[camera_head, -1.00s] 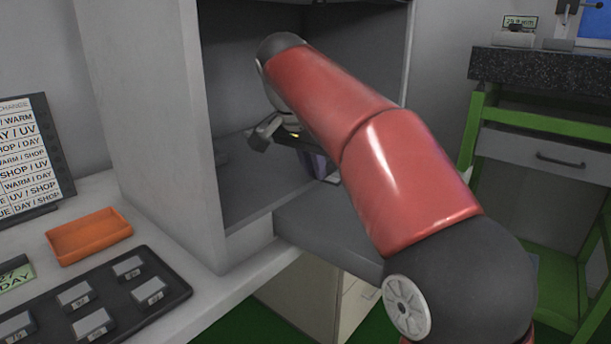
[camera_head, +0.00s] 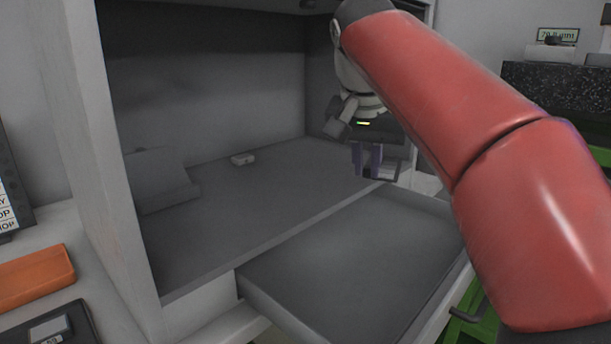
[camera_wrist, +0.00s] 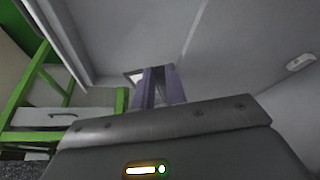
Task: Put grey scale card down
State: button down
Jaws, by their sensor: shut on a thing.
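My gripper (camera_head: 368,163) hangs, fingers down, at the right side of the grey viewing booth (camera_head: 230,215), near the inner edge of the pulled-out drawer. Its purple fingers are shut on a small, flat piece with pale and dark parts, seemingly the grey scale card (camera_head: 392,171), of which only an edge shows. In the wrist view the fingers (camera_wrist: 158,84) also show, with a pale bit of the card (camera_wrist: 135,77) beside the left finger. The fingers hide most of it. Whether it touches the surface below I cannot tell.
A grey sloped stand (camera_head: 160,182) is at the booth's left. A small white block (camera_head: 243,159) lies on its floor. The grey drawer (camera_head: 350,265) juts out in front, its top bare. An orange tray (camera_head: 35,278) is outside at left. The booth floor's middle is clear.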

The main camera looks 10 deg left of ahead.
jog(key=p, duration=0.4)
send_over(312, 195)
jog(key=s, duration=0.2)
jog(key=shift+b+x, duration=1.15)
notch_tip(312, 195, down, 4)
jog(key=shift+s+a+f+b, duration=0.1)
jog(key=shift+s+f+b, duration=0.1)
jog(key=shift+b, duration=0.9)
jog(key=shift+w+a+f, duration=0.15)
jog(key=shift+a+f, duration=0.05)
jog(key=shift+f, duration=0.05)
jog(key=shift+f, duration=0.15)
jog(key=c, duration=1.4)
grip_release()
jog(key=shift+c, duration=0.2)
